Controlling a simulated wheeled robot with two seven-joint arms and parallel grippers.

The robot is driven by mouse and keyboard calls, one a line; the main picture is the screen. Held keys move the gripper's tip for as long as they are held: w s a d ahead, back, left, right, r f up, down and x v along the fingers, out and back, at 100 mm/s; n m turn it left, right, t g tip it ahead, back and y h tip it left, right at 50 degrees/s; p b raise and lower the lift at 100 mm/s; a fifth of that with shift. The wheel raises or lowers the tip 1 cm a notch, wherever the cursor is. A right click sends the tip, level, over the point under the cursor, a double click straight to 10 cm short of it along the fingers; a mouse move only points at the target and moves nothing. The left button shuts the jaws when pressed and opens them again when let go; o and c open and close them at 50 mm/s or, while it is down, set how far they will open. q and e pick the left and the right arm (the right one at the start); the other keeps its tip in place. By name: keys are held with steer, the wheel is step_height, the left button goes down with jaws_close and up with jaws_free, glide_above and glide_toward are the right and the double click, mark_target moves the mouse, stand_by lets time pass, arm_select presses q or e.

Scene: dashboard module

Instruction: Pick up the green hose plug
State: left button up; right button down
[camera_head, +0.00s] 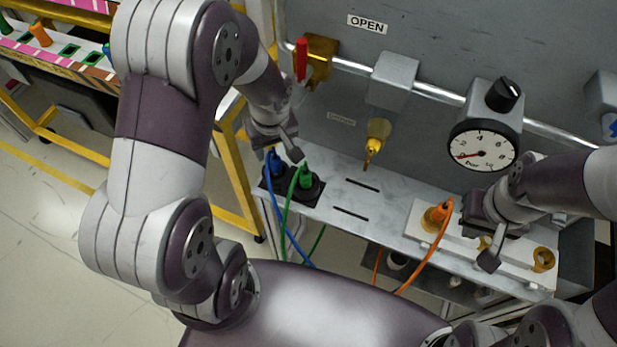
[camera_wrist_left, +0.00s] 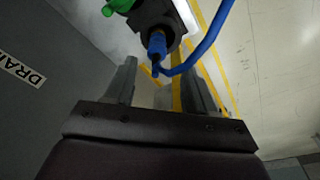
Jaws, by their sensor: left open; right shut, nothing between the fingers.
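The green hose plug (camera_head: 306,177) stands in a black holder (camera_head: 312,194) on the grey shelf, with a green hose running down from it. In the left wrist view a piece of the green plug (camera_wrist_left: 118,5) shows at the top edge. The blue hose plug (camera_head: 276,162) stands beside it to the left. My left gripper (camera_head: 284,150) is open, above and close to the blue plug. In the left wrist view the blue plug (camera_wrist_left: 156,44) lies ahead between the finger lines; whether it is inside the fingers is unclear. My right gripper (camera_head: 487,250) is shut and empty, right of the orange plug.
An orange plug (camera_head: 437,214) with an orange hose sits in a white block (camera_head: 413,228). A pressure gauge (camera_head: 484,150), a yellow nozzle (camera_head: 376,137) and a red-handled valve (camera_head: 302,62) are at the back wall. The shelf middle, with two slots, is clear.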

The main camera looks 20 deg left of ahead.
arm_select(q)
steer(key=shift+o, duration=0.4)
steer(key=shift+s+d+r+m+p, duration=0.1)
steer(key=shift+s+r+m+p, duration=0.25)
steer(key=shift+m, duration=0.55)
steer(key=m+t+h+p, duration=0.3)
steer(key=m+p, duration=0.1)
steer(key=m, duration=0.6)
glide_toward(304, 172)
steer(key=b+x, duration=0.5)
steer(key=x, duration=0.6)
steer(key=shift+f, duration=0.3)
steer(key=shift+w+f, duration=0.1)
steer(key=shift+f, duration=0.05)
steer(key=c, duration=0.5)
jaws_close()
